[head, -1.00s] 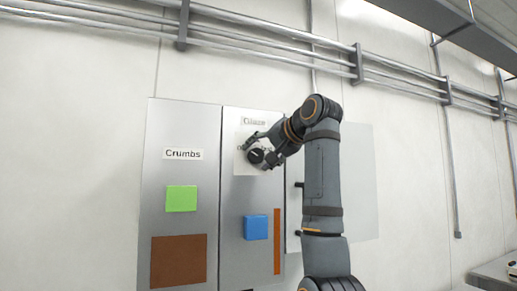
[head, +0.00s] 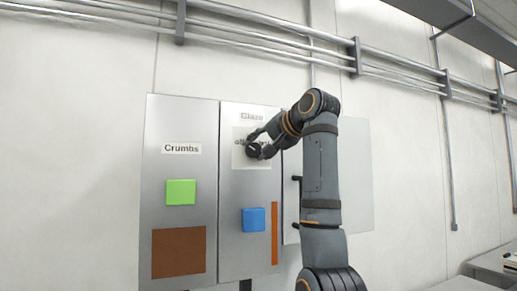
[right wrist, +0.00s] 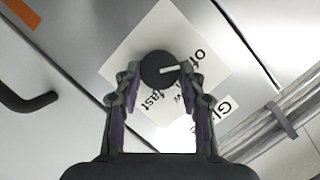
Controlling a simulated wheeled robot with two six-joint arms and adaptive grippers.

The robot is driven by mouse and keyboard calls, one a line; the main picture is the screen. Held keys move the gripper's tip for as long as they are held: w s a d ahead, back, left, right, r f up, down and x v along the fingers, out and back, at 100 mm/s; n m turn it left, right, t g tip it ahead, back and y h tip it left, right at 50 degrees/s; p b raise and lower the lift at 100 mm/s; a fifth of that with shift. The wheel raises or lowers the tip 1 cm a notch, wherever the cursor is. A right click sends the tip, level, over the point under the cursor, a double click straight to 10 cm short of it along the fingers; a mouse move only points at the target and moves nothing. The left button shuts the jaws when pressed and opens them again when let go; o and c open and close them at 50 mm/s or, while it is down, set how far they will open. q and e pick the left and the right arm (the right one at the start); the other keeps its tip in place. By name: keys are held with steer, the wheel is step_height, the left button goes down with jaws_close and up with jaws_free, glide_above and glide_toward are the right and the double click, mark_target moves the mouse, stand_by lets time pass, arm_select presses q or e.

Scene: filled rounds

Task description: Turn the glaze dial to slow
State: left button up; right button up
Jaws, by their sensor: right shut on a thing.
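The glaze dial (head: 253,150) is a round black knob on a white label card on the right grey panel, under the word "Glaze". In the right wrist view the dial (right wrist: 157,71) has a white pointer mark, directed right between "off" and the partly hidden "slow", closer to "off". "Fast" reads below the dial there. My right gripper (head: 257,145) is at the dial, its fingers on either side of it, shut on it. Its two fingers also show in the right wrist view (right wrist: 160,75). My left gripper is in neither view.
The left panel, labelled "Crumbs" (head: 181,149), has a green square (head: 181,192) and a brown plate (head: 179,252). A blue square (head: 254,220) and an orange-brown strip (head: 275,232) sit below the dial. Pipes (head: 270,30) run along the wall above.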

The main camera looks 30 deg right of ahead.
steer(key=shift+f+m+b, duration=0.25)
steer(key=shift+m+b, duration=0.05)
steer(key=shift+b, duration=0.1)
steer(key=shift+d+f+m+y+b, duration=0.1)
steer(key=shift+f+m+y+b, duration=0.1)
steer(key=shift+m+y+b, duration=0.35)
steer(key=m+b, duration=0.1)
steer(key=m+t+b, duration=0.1)
steer(key=m+b, duration=0.1)
steer(key=m+y+b, duration=0.1)
steer(key=b, duration=0.1)
steer(key=shift+d+f+m+t, duration=0.1)
steer(key=shift+f+m+t, duration=0.15)
steer(key=shift+t, duration=0.15)
arm_select(q)
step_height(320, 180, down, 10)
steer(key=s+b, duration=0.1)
steer(key=b, duration=0.2)
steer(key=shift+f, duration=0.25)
arm_select(e)
steer(key=shift+m+t, duration=0.7)
steer(key=shift+m, duration=1.1)
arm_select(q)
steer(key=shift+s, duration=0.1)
arm_select(e)
steer(key=o, duration=1.1)
steer(key=shift+s+r, duration=0.1)
steer(key=shift+o, duration=0.2)
